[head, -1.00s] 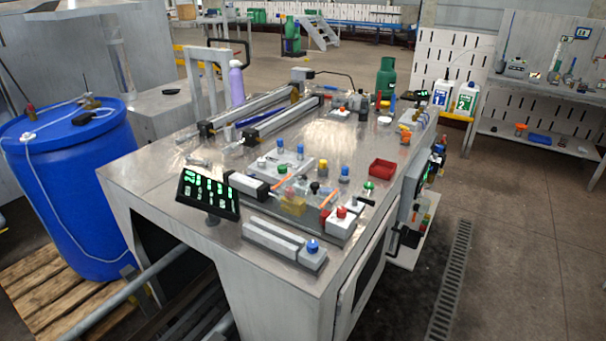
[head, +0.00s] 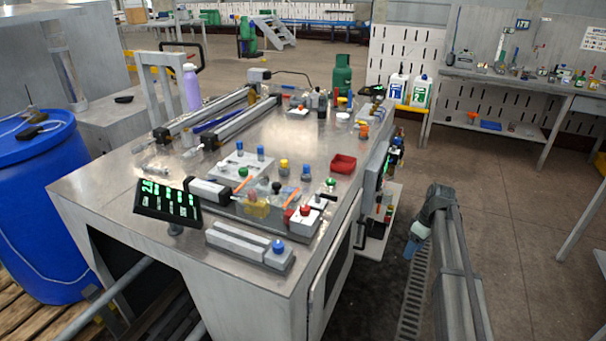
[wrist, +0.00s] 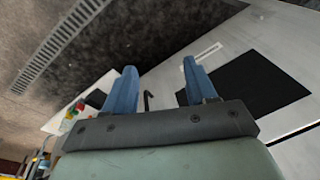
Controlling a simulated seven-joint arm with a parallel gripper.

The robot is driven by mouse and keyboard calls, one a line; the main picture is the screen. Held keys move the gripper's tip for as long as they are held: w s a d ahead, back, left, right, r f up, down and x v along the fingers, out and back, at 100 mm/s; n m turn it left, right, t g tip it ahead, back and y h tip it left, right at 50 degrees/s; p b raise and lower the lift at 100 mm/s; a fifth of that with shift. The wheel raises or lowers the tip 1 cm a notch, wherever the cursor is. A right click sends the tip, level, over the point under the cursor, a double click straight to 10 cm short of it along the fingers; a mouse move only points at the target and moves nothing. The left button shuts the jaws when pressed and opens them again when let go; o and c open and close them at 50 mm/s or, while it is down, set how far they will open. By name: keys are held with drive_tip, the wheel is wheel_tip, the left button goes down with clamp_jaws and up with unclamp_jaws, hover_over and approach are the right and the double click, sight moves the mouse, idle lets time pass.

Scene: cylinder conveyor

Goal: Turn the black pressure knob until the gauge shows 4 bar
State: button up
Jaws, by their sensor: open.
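My gripper (head: 414,240) is at the right of the head view, out over the floor beyond the right side of the metal workbench (head: 105,190). Its blue fingers are spread with nothing between them in the wrist view (wrist: 160,82). A small black knob (head: 276,187) stands among coloured knobs on the bench top. I cannot tell whether it is the pressure knob. A tilted black display (head: 167,203) shows green figures too small to read. I cannot make out a pressure gauge.
A red tray (head: 343,164) lies near the bench's right edge. A blue drum (head: 40,215) stands left. The floor around the drain grate (head: 413,295) looks clear.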

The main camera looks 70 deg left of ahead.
drive_tip(key=s+a+r+n, duration=0.2)
drive_tip(key=s+a+r, duration=0.3)
drive_tip(key=a+r, duration=0.1)
drive_tip(key=s+a+r+n, duration=0.2)
drive_tip(key=s+a+r, duration=0.3)
drive_tip(key=a+r, duration=0.1)
drive_tip(key=s+a+r+n, duration=0.2)
drive_tip(key=s+a+r, duration=0.3)
drive_tip(key=r, duration=0.3)
drive_tip(key=shift+s+a+r+t+y, duration=0.1)
drive_tip(key=shift+s+a+t+y, duration=0.1)
drive_tip(key=shift+a, duration=0.2)
drive_tip(key=shift+s+a+r+t+y, duration=0.1)
drive_tip(key=shift+s+a, duration=0.05)
drive_tip(key=shift+a, duration=0.2)
drive_tip(key=s+a+r+n, duration=0.55)
drive_tip(key=s+r, duration=0.25)
drive_tip(key=s, duration=0.4)
wheel_tip(320, 180, up, 5)
drive_tip(key=n+t+h, duration=0.1)
drive_tip(key=n, duration=0.3)
hover_over(265, 178)
drive_tip(key=shift+m, duration=0.35)
wheel_tip(265, 178, down, 13)
drive_tip(key=shift+f, duration=0.15)
drive_tip(key=shift+c, duration=0.3)
clamp_jaws()
